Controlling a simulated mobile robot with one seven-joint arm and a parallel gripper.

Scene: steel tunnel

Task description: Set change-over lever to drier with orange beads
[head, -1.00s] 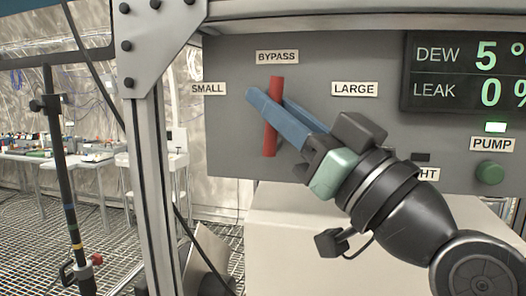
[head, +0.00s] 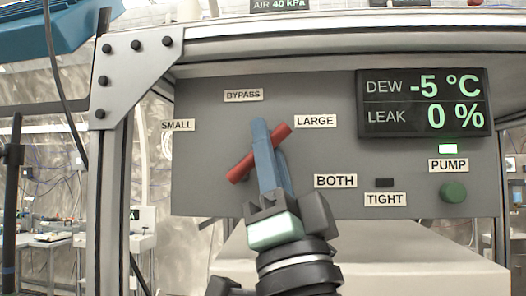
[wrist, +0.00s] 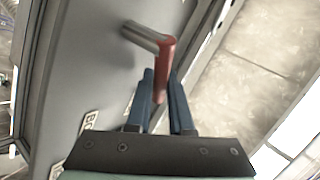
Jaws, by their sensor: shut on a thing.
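The change-over lever (head: 241,171) is a red bar on the grey panel. It is tilted, its upper end pointing up and right toward the LARGE label (head: 316,121). My gripper (head: 266,150) has its two blue fingers around the lever's middle and is shut on it. In the wrist view, the lever's red handle (wrist: 167,55) on a metal stem runs down between my fingers (wrist: 163,95). The SMALL label (head: 177,125), BYPASS label (head: 243,95) and BOTH label (head: 335,181) stand around the lever. No drier or orange beads can be seen.
A dark display (head: 425,103) reads DEW -5 °C and LEAK 0 %. A green PUMP button (head: 453,191) sits below a lit green lamp (head: 448,149). A metal frame post (head: 108,190) stands left of the panel, and a pale box (head: 400,262) lies below it.

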